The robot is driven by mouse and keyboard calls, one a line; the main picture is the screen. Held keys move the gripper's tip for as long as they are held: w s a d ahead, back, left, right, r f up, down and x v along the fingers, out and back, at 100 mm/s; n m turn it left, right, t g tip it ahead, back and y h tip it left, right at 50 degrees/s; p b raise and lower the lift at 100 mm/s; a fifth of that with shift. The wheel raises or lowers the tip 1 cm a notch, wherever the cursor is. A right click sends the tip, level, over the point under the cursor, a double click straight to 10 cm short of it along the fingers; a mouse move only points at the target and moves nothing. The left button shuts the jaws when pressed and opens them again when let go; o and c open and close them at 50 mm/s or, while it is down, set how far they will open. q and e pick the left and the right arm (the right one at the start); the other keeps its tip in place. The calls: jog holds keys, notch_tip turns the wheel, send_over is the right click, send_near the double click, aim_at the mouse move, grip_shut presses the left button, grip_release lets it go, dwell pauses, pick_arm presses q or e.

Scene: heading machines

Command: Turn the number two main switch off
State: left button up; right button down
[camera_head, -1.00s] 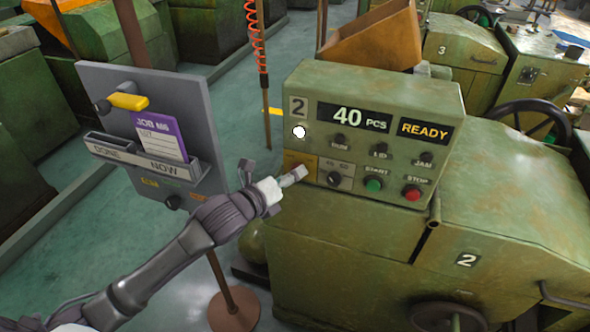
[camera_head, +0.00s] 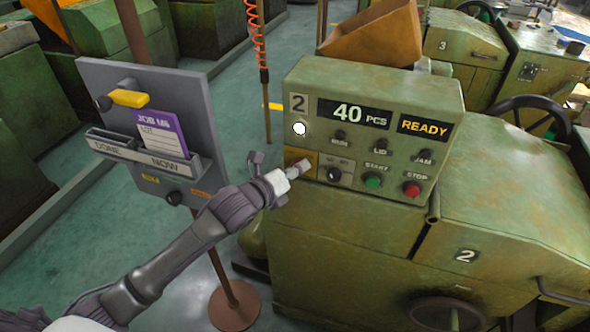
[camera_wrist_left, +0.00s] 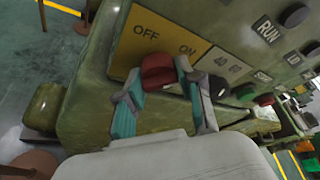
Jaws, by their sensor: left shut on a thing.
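The number two machine's panel (camera_head: 370,105) shows "2", "40 PCS" and "READY", with a lit white lamp (camera_head: 299,128). Its yellow main switch plate (camera_head: 293,157) is at the panel's lower left, largely covered by my left gripper (camera_head: 297,170). In the left wrist view, the yellow plate (camera_wrist_left: 165,38) reads OFF on the left and ON on the right. A red switch knob (camera_wrist_left: 157,70) sits below those words, between the fingertips of my left gripper, which is shut on it. I cannot tell which word the knob points to. My right gripper is not in view.
Beside the plate are a black selector (camera_head: 334,174), a green start button (camera_head: 373,182) and a red stop button (camera_head: 412,191). A grey job board (camera_head: 185,115) on a post stands left of the arm. A coiled red hose (camera_head: 255,40) hangs behind.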

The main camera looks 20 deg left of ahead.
pick_arm(q)
jog(key=n+h+b, duration=0.1)
jog(key=n, duration=0.1)
jog(key=n+t+b, duration=0.1)
jog(key=n, duration=0.1)
jog(key=shift+a+f+h, duration=0.1)
jog(key=shift+f+h, duration=0.1)
jog(key=shift+h, duration=0.2)
jog(key=n+b, duration=0.1)
jog(key=n, duration=0.1)
jog(key=n+t+h+b, duration=0.1)
jog(key=n, duration=0.1)
jog(key=shift+f+t, duration=0.1)
jog(key=shift+t, duration=0.2)
jog(key=n+t+b, duration=0.1)
jog(key=n+b, duration=0.1)
jog(key=n, duration=0.2)
jog(key=shift+n+t+b, duration=0.3)
jog(key=shift+t+b, duration=0.05)
jog(key=shift+t, duration=0.05)
jog(key=shift+n+t+y+b, duration=0.5)
jog(key=shift+n+t+b, duration=0.25)
jog(key=shift+n, duration=1.45)
jog(key=o, duration=1.2)
jog(key=shift+c, duration=0.2)
